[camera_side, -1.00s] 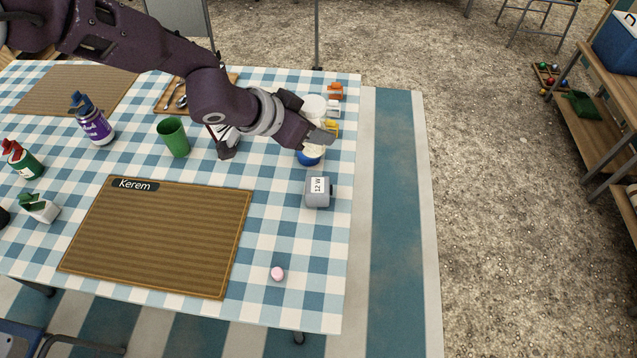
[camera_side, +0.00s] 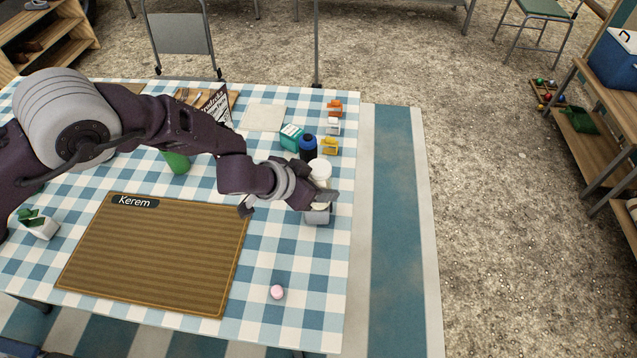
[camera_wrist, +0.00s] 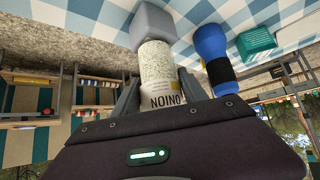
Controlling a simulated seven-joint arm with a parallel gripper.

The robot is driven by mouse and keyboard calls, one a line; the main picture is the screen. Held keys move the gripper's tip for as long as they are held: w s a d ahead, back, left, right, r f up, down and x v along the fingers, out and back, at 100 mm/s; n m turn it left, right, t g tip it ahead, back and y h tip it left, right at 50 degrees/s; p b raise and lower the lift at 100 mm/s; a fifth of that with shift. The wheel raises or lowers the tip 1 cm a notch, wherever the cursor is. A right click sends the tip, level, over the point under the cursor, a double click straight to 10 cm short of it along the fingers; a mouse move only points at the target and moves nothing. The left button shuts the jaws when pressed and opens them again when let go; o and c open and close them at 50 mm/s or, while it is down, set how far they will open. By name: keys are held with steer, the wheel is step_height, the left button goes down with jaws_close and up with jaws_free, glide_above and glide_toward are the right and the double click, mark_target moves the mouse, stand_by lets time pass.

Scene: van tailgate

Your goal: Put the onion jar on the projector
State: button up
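The onion jar (camera_wrist: 157,78) is a pale speckled jar with an ONION label. It sits between the two fingers of my gripper (camera_wrist: 158,94), which is shut on it. In the side view its white top (camera_side: 320,168) shows above my gripper (camera_side: 322,197), and the fingers hide part of the jar. The projector (camera_side: 317,218) is a small grey box near the table's right edge, directly below the gripper and partly covered by it. In the wrist view the projector (camera_wrist: 153,22) lies just beyond the jar's far end. I cannot tell whether they touch.
A brown Kerem mat (camera_side: 150,255) lies left. A pink piece (camera_side: 277,292) lies in front. The checked cloth around it is clear.

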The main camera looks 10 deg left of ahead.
steer(key=o, duration=0.3)
steer(key=shift+r, duration=0.15)
steer(key=v, duration=1.2)
steer(key=shift+r, duration=0.1)
